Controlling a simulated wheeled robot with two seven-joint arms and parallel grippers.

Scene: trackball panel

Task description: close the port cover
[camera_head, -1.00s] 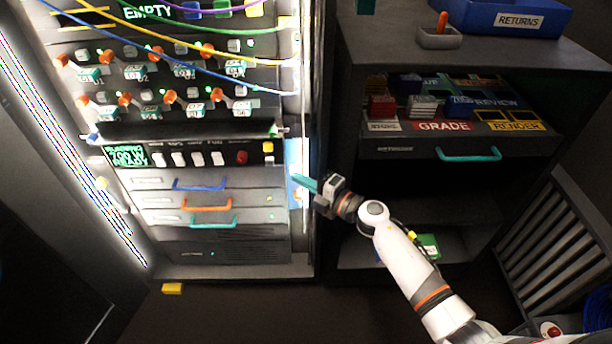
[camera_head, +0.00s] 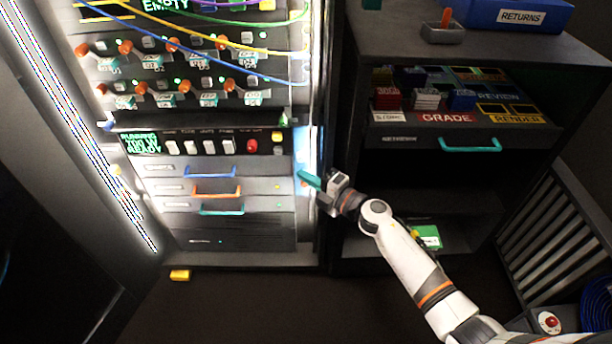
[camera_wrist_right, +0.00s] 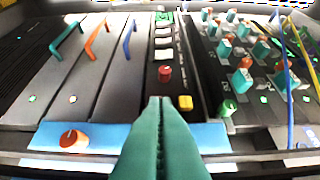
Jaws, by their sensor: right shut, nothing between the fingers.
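No part is clearly marked as the port cover, and I cannot tell which it is. A lit blue panel (camera_head: 307,147) runs up the right edge of the equipment rack in the head view. In the right wrist view the blue panel (camera_wrist_right: 48,139) carries an orange-red knob (camera_wrist_right: 74,138). My right gripper (camera_head: 301,174) has its teal fingers pointing left at the rack's right edge, over the blue panel. In the right wrist view the gripper (camera_wrist_right: 158,100) is shut and empty, in front of the panel. I cannot tell whether it touches. My left gripper is out of view.
The rack has drawers with blue, orange and teal handles (camera_head: 221,209), a switch row with a red button (camera_head: 252,146), and cables above. A dark shelf unit (camera_head: 355,80) with a blue RETURNS bin (camera_head: 520,16) stands right. A yellow block (camera_head: 180,275) lies on the floor.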

